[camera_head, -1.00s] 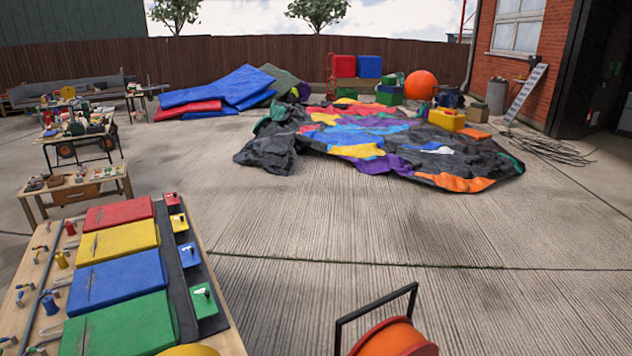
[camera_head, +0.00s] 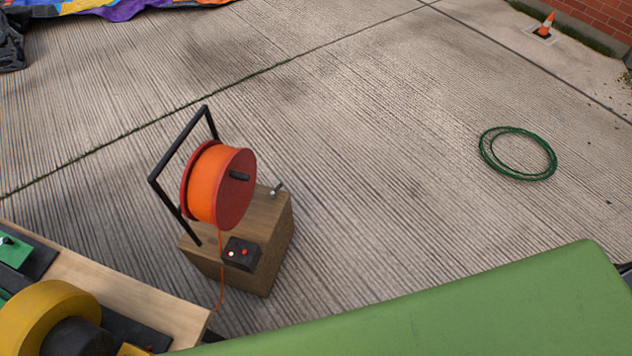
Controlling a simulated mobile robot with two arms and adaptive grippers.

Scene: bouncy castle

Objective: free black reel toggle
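An orange cable reel with red side discs (camera_head: 218,185) stands in a black frame on a wooden box (camera_head: 262,235). A short black handle (camera_head: 240,176) sticks out from the middle of its near disc. A small toggle lever (camera_head: 277,189) with a dark tip stands on the box top to the right of the reel. A black switch box (camera_head: 242,253) with a white and a red spot is on the box's front. An orange cable hangs down from the reel. I cannot tell if anything holds the toggle. Neither of my grippers is in view.
A green padded surface (camera_head: 450,315) fills the lower right. A wooden bench (camera_head: 120,288) with a yellow roll (camera_head: 45,310) is at the lower left. The concrete between is clear.

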